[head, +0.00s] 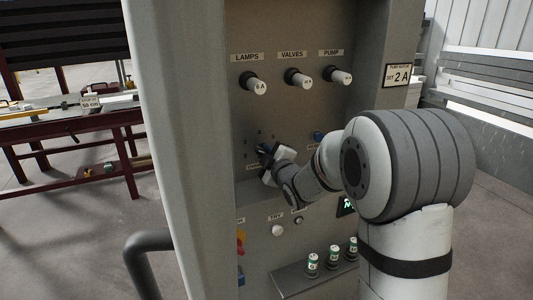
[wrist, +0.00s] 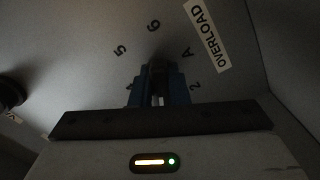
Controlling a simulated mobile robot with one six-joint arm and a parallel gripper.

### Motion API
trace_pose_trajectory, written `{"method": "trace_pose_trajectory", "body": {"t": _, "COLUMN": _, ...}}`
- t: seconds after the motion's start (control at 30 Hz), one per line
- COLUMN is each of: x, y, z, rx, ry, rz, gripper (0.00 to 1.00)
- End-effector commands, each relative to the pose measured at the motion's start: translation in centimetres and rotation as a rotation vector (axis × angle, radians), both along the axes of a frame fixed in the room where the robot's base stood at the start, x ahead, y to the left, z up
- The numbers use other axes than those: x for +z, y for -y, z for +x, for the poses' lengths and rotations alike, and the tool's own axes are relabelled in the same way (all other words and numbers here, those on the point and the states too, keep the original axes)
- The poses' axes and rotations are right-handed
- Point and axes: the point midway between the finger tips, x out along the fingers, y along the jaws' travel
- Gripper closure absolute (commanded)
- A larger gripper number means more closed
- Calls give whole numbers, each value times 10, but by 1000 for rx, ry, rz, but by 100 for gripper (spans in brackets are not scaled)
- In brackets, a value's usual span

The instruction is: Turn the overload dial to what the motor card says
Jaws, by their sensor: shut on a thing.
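The overload dial (wrist: 158,68) is a dark knob on the cabinet panel, mostly hidden between my fingers. My gripper (head: 263,150) is shut on it; its blue fingers also show in the wrist view (wrist: 158,84). Around the dial in the wrist view are marks 5, 6, A and 2, beside the OVERLOAD label (wrist: 209,36). The motor card (head: 398,76) on the cabinet's right edge reads "PUMP MOTOR SET 2 A".
Three fuse holders, labelled LAMPS (head: 257,84), VALVES (head: 299,78) and PUMP (head: 340,77), stick out above the dial. A blue knob (head: 318,136) sits right of it, near my arm. Below are a TRY button (head: 278,230) and a shelf (head: 290,284) with green-and-white fuses.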

Motion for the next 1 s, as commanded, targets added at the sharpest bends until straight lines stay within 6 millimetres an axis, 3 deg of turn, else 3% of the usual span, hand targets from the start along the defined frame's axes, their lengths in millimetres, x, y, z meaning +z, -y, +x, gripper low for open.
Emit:
{"method": "trace_pose_trajectory", "body": {"t": 0.37, "x": -6, "y": 0, "z": 1, "rx": -3, "ry": 77, "rz": -166, "gripper": 100}}
{"method": "trace_pose_trajectory", "body": {"t": 1.0, "x": -2, "y": -1, "z": 0, "rx": -1, "ry": 300, "rz": -708, "gripper": 100}}
